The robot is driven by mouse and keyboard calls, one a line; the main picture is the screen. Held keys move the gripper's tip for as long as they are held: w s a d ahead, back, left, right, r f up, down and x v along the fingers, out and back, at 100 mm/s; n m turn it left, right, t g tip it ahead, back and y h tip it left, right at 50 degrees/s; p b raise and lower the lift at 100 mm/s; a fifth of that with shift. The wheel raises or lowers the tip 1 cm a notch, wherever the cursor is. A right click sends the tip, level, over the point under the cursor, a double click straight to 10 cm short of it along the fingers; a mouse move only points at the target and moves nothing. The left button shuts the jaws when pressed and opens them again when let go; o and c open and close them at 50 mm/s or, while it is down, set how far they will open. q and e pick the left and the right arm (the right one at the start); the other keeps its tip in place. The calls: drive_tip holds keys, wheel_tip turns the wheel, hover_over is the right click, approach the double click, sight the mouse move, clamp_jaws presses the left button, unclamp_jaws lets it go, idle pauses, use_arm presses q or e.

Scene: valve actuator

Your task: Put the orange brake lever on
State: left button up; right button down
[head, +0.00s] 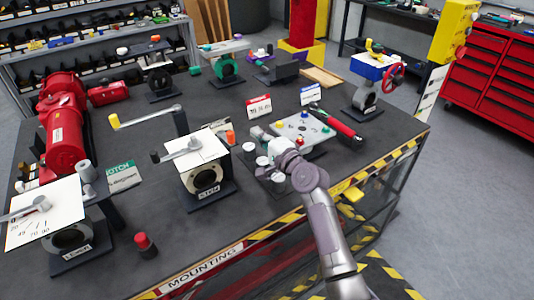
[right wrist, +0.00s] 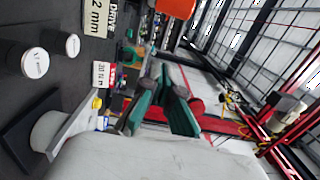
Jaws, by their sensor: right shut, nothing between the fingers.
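A small orange piece (head: 230,137) stands upright beside the stand with a white top plate (head: 200,150) and grey lever (head: 182,149). I cannot tell whether it is the brake lever. An orange shape (right wrist: 175,7) also shows at the top edge of the right wrist view. My right gripper (head: 261,135) is right of that stand, above the table and near a row of white-topped posts. In the right wrist view its teal fingers (right wrist: 160,82) are shut with nothing between them. My left gripper is not in view.
A grey plate with coloured knobs (head: 303,130) and a red-black tool (head: 343,129) lie right of my gripper. White-topped posts (head: 278,179) stand below it. A crank with a yellow knob (head: 145,117) sticks out at left. The table's front centre is bare around a red-capped part (head: 145,245).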

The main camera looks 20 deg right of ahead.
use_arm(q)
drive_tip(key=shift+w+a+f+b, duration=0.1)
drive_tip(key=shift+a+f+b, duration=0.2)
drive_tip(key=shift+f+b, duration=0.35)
use_arm(e)
drive_tip(key=s+a, duration=0.2)
drive_tip(key=s, duration=0.6)
drive_tip(key=shift+s+a, duration=0.2)
drive_tip(key=shift+a, duration=0.2)
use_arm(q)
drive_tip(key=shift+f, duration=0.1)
